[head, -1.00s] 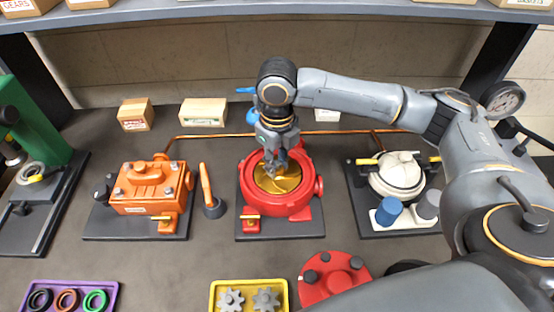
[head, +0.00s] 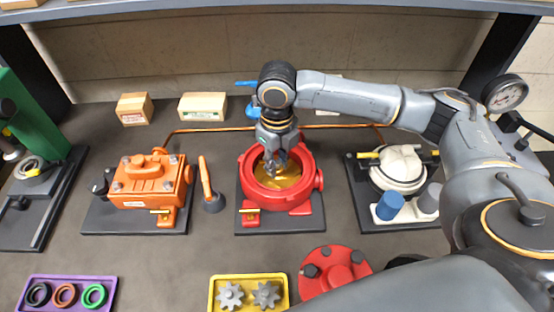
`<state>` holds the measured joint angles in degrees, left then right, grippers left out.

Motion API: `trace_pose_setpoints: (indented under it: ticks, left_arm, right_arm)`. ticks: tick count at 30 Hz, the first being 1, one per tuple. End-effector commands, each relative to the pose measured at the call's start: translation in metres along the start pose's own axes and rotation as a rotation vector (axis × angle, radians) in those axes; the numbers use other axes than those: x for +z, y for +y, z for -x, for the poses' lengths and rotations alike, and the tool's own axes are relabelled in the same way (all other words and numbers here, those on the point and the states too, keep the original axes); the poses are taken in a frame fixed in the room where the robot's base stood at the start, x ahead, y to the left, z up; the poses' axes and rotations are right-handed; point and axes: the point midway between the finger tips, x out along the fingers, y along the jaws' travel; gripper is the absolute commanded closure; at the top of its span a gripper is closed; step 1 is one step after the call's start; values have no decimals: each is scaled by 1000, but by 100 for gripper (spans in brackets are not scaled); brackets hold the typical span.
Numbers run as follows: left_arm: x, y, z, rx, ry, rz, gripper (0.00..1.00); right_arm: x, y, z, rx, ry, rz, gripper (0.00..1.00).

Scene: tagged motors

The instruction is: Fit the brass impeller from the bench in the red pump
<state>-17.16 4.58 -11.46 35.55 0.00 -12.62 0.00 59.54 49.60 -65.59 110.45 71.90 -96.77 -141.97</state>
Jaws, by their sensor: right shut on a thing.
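The red pump (head: 308,198) stands open on its dark base plate at the middle of the bench. The brass impeller (head: 283,183) is inside the round opening of the pump housing, partly hidden by my right gripper. My right gripper (head: 274,168) reaches down into the opening and is shut on the impeller. I cannot tell whether the impeller is fully seated. A red round cover (head: 338,275) with dark knobs lies on the bench in front of the pump, partly hidden by my right arm. My left gripper is not in view.
An orange motor unit (head: 145,185) and an orange-handled tool (head: 207,185) are left of the pump. A white pump (head: 398,170) is at right. A yellow tray (head: 214,301) with grey gears and a purple tray (head: 112,278) with rings lie in front. A copper pipe (head: 215,130) runs behind.

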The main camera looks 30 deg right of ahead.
Motion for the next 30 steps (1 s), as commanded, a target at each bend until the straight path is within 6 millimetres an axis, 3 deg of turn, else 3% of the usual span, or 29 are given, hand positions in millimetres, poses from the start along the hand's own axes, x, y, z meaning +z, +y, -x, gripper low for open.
trace_pose_setpoints:
  ticks: [15,16,19,30]
  left_arm:
    - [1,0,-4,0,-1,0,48]
    - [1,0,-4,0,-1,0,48]
    - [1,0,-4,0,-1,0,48]
    - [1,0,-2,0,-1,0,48]
  right_arm:
    - [0,0,-12,0,0,1,100]
    - [0,0,-11,0,-1,1,71]
    - [0,0,-11,0,-1,1,51]
    - [-1,0,-11,0,2,0,49]
